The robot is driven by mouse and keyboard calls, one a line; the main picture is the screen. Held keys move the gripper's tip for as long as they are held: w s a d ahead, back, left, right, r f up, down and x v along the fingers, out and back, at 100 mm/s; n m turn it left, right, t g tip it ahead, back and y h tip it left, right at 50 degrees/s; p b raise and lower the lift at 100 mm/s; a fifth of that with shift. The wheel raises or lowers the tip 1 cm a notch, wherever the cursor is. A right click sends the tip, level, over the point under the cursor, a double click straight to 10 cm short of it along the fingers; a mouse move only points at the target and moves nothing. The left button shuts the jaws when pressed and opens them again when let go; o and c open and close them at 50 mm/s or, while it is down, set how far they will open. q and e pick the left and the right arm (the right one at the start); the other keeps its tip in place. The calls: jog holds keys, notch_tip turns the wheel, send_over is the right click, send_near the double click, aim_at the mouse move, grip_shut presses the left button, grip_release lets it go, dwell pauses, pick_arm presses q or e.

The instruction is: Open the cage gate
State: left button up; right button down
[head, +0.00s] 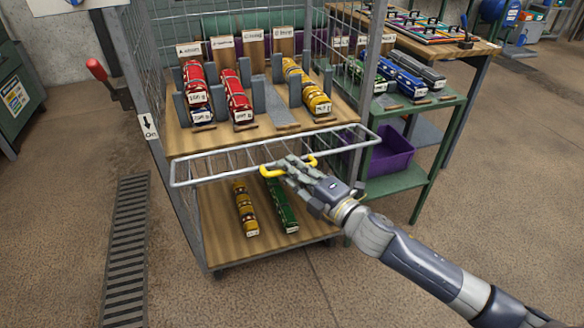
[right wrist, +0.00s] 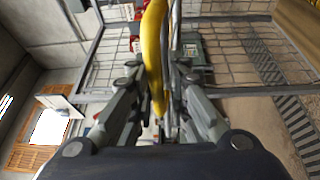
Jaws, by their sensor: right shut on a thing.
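The cage (head: 192,240) is a tall wire-mesh frame with wooden shelves. Its gate (head: 230,148), a grey wire frame, shows across the cage front at the height of the middle shelf and looks tilted out toward me. A yellow handle (head: 312,160) sits on the gate's bar. My right gripper (head: 283,166) is shut on the yellow handle. In the right wrist view the handle (right wrist: 154,50) runs between the two fingers, with the gate's wires beside it. My left gripper is not in view.
Red and yellow vehicles stand on the middle shelf (head: 270,130); yellow and green ones lie on the lower shelf (head: 220,250). A green rack (head: 428,150) with a purple bin (head: 390,155) stands close at right. A floor grate (head: 128,240) lies left; the front floor is clear.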

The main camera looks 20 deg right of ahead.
jog(key=shift+w+d+r, duration=0.1)
jog(key=shift+r, duration=0.2)
jog(key=c, duration=1.7)
grip_release()
jog(key=shift+o, duration=0.2)
jog(key=shift+f, duration=0.25)
jog(key=v, duration=1.2)
